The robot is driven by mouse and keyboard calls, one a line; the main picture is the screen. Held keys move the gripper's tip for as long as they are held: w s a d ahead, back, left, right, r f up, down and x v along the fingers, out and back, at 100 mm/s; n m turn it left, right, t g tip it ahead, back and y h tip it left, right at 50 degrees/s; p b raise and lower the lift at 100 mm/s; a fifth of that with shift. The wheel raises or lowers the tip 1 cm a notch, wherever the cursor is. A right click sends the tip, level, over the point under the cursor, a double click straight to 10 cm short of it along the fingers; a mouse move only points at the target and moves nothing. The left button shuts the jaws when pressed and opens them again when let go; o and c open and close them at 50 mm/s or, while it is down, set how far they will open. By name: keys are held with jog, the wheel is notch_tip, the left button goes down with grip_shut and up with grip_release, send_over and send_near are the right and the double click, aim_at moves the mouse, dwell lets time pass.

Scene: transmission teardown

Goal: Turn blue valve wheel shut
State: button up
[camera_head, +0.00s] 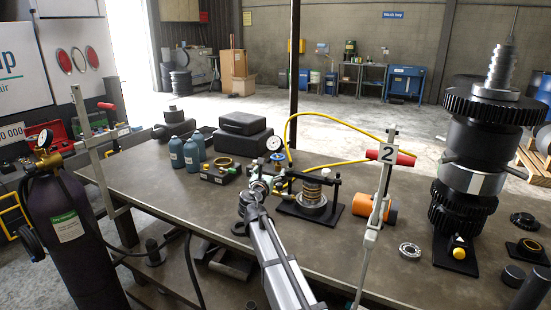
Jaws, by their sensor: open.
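My grey arm comes up from the bottom middle over the bench edge. My gripper (262,185) is at its far end, small and hard to make out against green and metal fittings; it is open. It is close to the fittings below a round white-faced gauge (274,143). I cannot tell whether my gripper touches anything. A yellow hose (345,124) loops from the gauge area to the right.
The workbench (150,185) holds blue bottles (177,153), black cases (243,123), a spring press (312,192), an orange cylinder (374,207), a bearing (410,250) and a tall gear assembly (470,160). A dark gas cylinder (75,230) stands left. A post marked 2 (378,200) rises right of my arm.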

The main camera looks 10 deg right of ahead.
aim_at(278, 156)
jog(key=p+x, duration=0.2)
jog(key=x, duration=1.1)
jog(key=shift+w+d, duration=0.1)
jog(key=shift+w, duration=0.2)
jog(key=c, duration=1.1)
